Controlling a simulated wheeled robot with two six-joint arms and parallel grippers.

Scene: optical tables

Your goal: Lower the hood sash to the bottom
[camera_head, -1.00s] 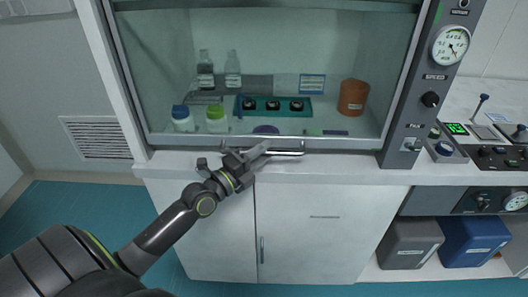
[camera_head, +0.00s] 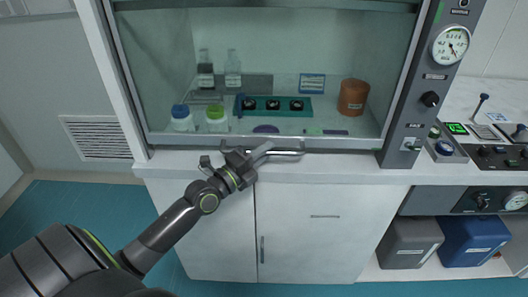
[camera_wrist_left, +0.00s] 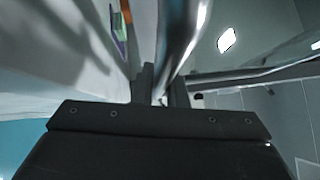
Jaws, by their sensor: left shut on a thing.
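The glass hood sash (camera_head: 330,60) is low in the fume hood. Its bottom rail (camera_head: 340,142) lies close to the pale worktop edge; I cannot tell whether it touches. A silver bar handle (camera_head: 288,153) runs along the bottom rail. My left gripper (camera_head: 260,152) is shut on the left-middle part of this handle. In the left wrist view, the shiny handle bar (camera_wrist_left: 183,35) passes between the dark fingers of the gripper (camera_wrist_left: 163,92). My right gripper is not in view.
Behind the glass are bottles (camera_head: 216,118), a teal rack (camera_head: 274,106) and an orange-brown container (camera_head: 353,97). A control post with a gauge (camera_head: 450,45) stands at right. White cabinet doors (camera_head: 320,230) lie below; grey (camera_head: 411,243) and blue (camera_head: 474,241) bins sit lower right.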

